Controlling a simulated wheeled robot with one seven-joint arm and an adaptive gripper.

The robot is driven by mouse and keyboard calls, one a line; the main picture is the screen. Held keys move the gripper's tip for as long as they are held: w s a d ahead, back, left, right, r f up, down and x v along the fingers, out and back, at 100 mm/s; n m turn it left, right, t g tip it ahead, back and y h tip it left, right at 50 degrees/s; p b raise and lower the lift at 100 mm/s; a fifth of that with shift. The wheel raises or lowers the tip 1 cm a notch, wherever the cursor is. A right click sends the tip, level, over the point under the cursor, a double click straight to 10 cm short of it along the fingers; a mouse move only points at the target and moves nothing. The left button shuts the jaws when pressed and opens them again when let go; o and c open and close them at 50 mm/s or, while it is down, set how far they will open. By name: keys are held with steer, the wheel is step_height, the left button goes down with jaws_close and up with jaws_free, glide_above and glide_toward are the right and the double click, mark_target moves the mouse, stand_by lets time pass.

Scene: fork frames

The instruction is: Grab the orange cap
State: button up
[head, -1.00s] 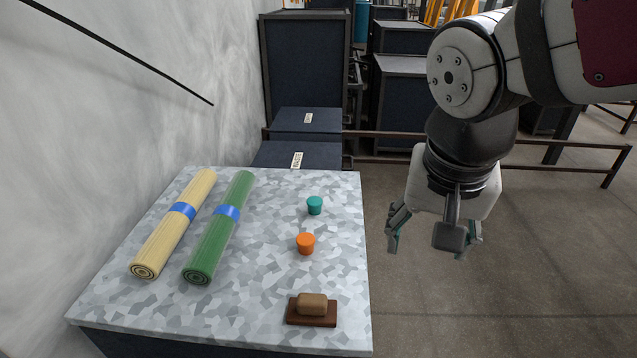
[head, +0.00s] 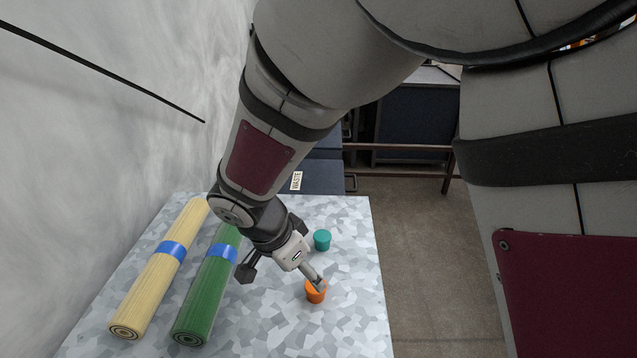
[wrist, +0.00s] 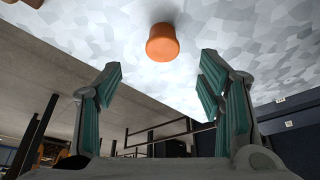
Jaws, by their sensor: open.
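The orange cap (head: 315,292) stands on the speckled tabletop, partly covered by a finger of my gripper in the head view. In the wrist view the orange cap (wrist: 162,44) is near the top centre, beyond the fingertips and sideways between them. My gripper (wrist: 162,78) is open and empty, with teal-padded fingers spread apart. In the head view my gripper (head: 284,274) is low over the table beside the cap. I cannot tell whether the near finger touches it.
A teal cap (head: 322,240) stands just behind the orange one. Green (head: 203,300) and yellow (head: 150,285) rolls with blue bands lie to the left on the table (head: 350,270). A brown item (wrist: 25,2) shows at the wrist view's top left edge.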

mark_target(310, 293)
steer(key=x, duration=0.4)
steer(key=shift+f, duration=0.25)
steer(key=shift+x, duration=2.35)
steer(key=shift+w+a, duration=0.1)
steer(key=shift+a, duration=0.1)
steer(key=c, duration=1)
